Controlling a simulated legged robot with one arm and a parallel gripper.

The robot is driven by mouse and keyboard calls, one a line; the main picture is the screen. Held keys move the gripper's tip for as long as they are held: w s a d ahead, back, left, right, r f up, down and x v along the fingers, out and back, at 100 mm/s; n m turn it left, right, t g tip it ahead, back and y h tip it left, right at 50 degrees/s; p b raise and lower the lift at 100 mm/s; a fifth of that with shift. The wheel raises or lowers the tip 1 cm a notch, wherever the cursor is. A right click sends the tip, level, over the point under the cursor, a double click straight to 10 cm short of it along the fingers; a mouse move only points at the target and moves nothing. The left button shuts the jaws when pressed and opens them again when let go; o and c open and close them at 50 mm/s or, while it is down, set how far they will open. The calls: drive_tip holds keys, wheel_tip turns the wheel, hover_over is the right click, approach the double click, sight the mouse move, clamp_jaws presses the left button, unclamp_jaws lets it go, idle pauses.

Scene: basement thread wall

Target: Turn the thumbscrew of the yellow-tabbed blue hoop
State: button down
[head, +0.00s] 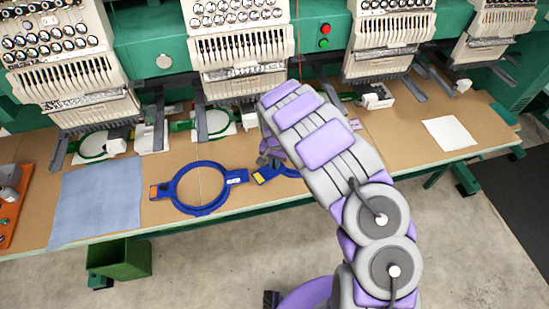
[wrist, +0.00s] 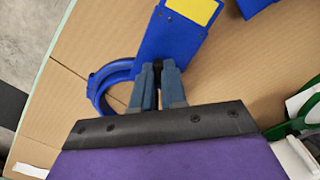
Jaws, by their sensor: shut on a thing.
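The yellow-tabbed blue hoop lies on the brown tabletop, mostly hidden behind my arm in the head view, where its yellow tab (head: 258,178) shows. In the wrist view its blue bracket with the yellow patch (wrist: 195,12) is at the top, and part of its ring (wrist: 97,88) curves out to the left. My gripper (wrist: 157,72) is at the hoop between bracket and ring, its fingers close together. A small dark piece between the fingertips appears to be the thumbscrew (wrist: 157,66); the fingers hide most of it. In the head view my gripper is largely hidden by the arm.
Another blue hoop (head: 175,192) with an orange-red tab lies left of my arm. A light blue cloth (head: 97,200) lies further left and a white cloth (head: 450,133) at the right. Embroidery machine heads (head: 238,45) stand along the back. Bare tabletop (head: 385,155) shows right of my arm.

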drive_tip(key=n+p, duration=0.6)
drive_tip(key=shift+s+r, duration=0.1)
drive_tip(key=shift+r, duration=0.1)
drive_tip(key=n+p, duration=0.3)
drive_tip(key=n, duration=0.1)
drive_tip(key=shift+p, duration=0.4)
drive_tip(key=shift+f+n+p, duration=0.15)
drive_tip(key=shift+n+p, duration=0.2)
drive_tip(key=shift+n, duration=0.15)
drive_tip(key=c, duration=1.2)
unclamp_jaws()
drive_tip(key=shift+o, duration=0.2)
